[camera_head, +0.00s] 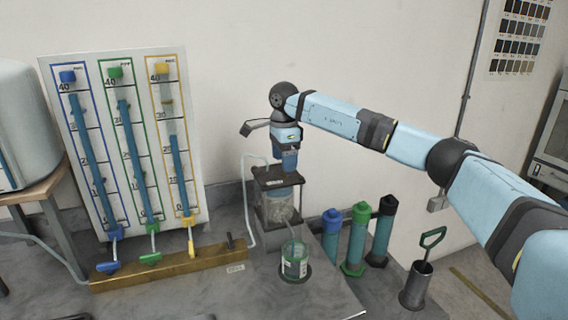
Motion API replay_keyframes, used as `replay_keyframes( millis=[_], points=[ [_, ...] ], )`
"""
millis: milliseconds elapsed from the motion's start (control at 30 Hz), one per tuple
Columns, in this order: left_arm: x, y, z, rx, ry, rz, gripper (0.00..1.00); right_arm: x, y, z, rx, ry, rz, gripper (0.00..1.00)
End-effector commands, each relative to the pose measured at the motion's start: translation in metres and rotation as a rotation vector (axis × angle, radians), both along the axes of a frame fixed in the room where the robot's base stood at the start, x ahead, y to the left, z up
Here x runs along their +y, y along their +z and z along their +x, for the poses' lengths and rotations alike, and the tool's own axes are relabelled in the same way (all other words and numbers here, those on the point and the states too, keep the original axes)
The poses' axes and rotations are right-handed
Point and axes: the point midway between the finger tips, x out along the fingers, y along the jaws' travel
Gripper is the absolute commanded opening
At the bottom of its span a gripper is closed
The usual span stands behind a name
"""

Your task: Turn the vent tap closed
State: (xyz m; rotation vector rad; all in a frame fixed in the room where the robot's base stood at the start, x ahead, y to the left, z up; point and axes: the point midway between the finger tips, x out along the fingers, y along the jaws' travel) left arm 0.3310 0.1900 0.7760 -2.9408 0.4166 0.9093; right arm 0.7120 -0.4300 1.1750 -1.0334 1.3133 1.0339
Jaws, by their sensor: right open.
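A brass manifold bar (185,266) runs along the foot of a white gauge board. It carries a blue tap (108,267), a green tap (150,257), a yellow tap (191,243) and, near its right end, a small dark tap (230,241). No readable label shows which is the vent tap; the dark one stands apart from the coloured ones. My right gripper (287,166) points down over a dark-topped apparatus (276,176), right of and above the bar. It is open and holds nothing visible. My left gripper is out of view.
The gauge board (88,215) holds three blue columns. A glass beaker (294,262) stands before the apparatus. Blue, green and black-capped cylinders (356,245) stand to its right, with a green-handled tool in a metal cup (415,287). The bench in front of the bar is mostly clear.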

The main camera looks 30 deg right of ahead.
Motion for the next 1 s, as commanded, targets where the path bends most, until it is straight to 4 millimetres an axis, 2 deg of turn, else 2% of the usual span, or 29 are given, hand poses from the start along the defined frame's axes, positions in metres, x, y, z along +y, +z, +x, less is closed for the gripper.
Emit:
replay_keyframes(
  millis=[200, 467, 500, 700, 1000],
  points=[
    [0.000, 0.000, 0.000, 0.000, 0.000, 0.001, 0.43, 0.000, -0.017, 0.000, 0.000, 0.000, 0.000, 0.72],
    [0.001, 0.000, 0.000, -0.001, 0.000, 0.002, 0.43, 0.000, -0.018, 0.000, -0.001, 0.000, 0.001, 0.72],
    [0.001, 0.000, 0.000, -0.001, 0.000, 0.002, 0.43, 0.000, -0.018, 0.000, -0.001, 0.000, 0.001, 0.70],
    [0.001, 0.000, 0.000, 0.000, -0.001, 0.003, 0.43, 0.000, -0.018, 0.000, -0.001, 0.000, 0.001, 0.24],
    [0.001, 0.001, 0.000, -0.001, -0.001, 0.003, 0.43, 0.000, -0.018, 0.000, 0.000, -0.022, 0.001, 0.23]
  ],
)
